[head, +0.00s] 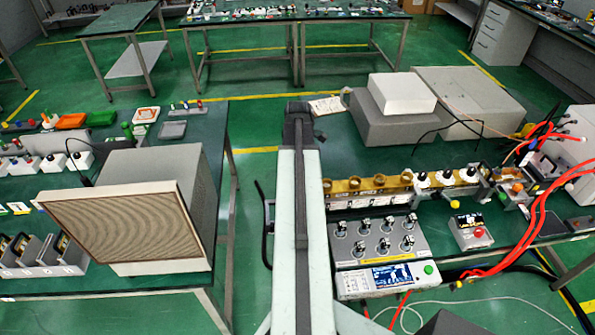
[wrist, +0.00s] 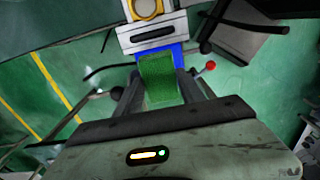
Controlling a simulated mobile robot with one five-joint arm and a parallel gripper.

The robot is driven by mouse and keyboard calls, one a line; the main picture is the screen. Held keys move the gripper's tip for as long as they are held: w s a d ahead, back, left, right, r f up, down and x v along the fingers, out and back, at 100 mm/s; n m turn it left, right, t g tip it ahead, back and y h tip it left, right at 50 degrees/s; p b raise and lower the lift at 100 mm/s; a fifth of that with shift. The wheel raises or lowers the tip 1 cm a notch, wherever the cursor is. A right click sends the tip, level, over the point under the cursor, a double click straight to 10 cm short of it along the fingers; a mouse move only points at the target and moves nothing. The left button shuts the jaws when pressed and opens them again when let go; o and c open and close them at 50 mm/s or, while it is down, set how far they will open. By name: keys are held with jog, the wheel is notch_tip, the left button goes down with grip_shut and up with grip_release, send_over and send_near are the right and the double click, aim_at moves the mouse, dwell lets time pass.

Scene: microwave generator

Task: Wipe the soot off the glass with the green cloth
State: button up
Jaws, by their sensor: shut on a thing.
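In the wrist view my gripper (wrist: 160,88) is shut on the green cloth (wrist: 158,72), which hangs between the two dark fingers. Just beyond the cloth are a blue surface (wrist: 178,54) and a white block (wrist: 153,36) with a dark slot and a yellow-rimmed round part (wrist: 149,8) at the top edge. I cannot tell whether the cloth touches them. In the head view neither the gripper nor the cloth can be made out. Several yellow-rimmed round parts (head: 379,180) stand in a row on the right bench there. Glass and soot cannot be made out for sure.
The right bench also holds a grey panel with several knobs (head: 381,241), a small box with a red button (head: 470,231), red cables (head: 535,225) and stacked boxes (head: 400,95). A large meshed box (head: 125,230) stands on the left bench. Green floor lies between.

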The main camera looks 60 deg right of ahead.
notch_tip(320, 180, up, 3)
jog(key=p, duration=0.3)
jog(key=shift+r, duration=0.1)
